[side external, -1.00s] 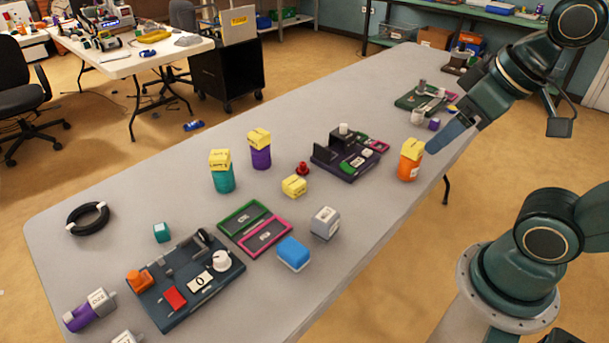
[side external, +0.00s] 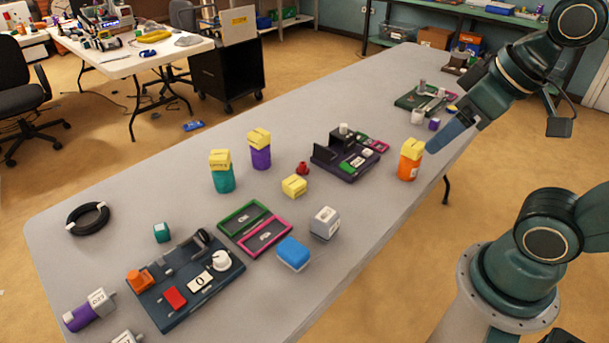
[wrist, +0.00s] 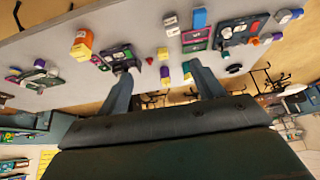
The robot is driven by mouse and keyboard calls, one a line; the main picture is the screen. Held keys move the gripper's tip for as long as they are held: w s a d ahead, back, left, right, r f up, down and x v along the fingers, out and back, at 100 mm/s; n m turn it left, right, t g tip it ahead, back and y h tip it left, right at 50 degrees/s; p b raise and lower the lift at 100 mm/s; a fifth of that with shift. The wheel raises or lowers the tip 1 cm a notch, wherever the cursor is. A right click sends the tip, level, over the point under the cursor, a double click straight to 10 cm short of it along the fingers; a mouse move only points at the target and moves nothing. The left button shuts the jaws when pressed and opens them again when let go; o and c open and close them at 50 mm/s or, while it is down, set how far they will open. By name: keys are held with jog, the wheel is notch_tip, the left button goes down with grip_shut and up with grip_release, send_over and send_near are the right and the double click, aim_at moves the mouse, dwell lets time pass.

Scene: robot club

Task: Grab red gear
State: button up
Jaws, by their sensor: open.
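The red gear (side external: 303,168) is a small red piece standing on the grey table, between a loose yellow block (side external: 294,186) and a dark purple-based station (side external: 347,157). It shows small in the wrist view (wrist: 149,61), in the space between my fingers. Its teeth are too small to make out. My gripper (side external: 432,148) is open and empty, raised near the table's right edge beside the orange container, well away from the gear. Both blue-grey fingers show spread apart in the wrist view (wrist: 162,68).
A yellow-topped orange container (side external: 409,162) stands near my gripper. Yellow-topped purple (side external: 260,153) and teal (side external: 222,175) containers stand left of the gear. Green and pink trays (side external: 245,215), a blue block (side external: 293,254) and a dark board (side external: 175,318) lie nearer the camera.

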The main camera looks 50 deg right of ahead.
jog(key=shift+c, duration=0.5)
jog(key=shift+w, duration=0.1)
jog(key=w+d+m+g, duration=0.1)
jog(key=w+d+m, duration=0.1)
jog(key=w, duration=0.9)
jog(key=w+d+m+g, duration=0.2)
jog(key=w+m, duration=0.1)
jog(key=w, duration=0.9)
jog(key=w+d+f+m+g, duration=0.1)
jog(key=w+d+f+m, duration=0.1)
jog(key=w+f, duration=0.6)
jog(key=w+d+f+m+g, duration=0.1)
jog(key=w+d+f, duration=0.3)
jog(key=w+f, duration=0.4)
notch_tip(320, 180, down, 3)
jog(key=shift+w+f+m+g, duration=0.15)
jog(key=shift+w+m+g, duration=0.15)
jog(key=shift+m, duration=0.2)
jog(key=shift+f, duration=0.1)
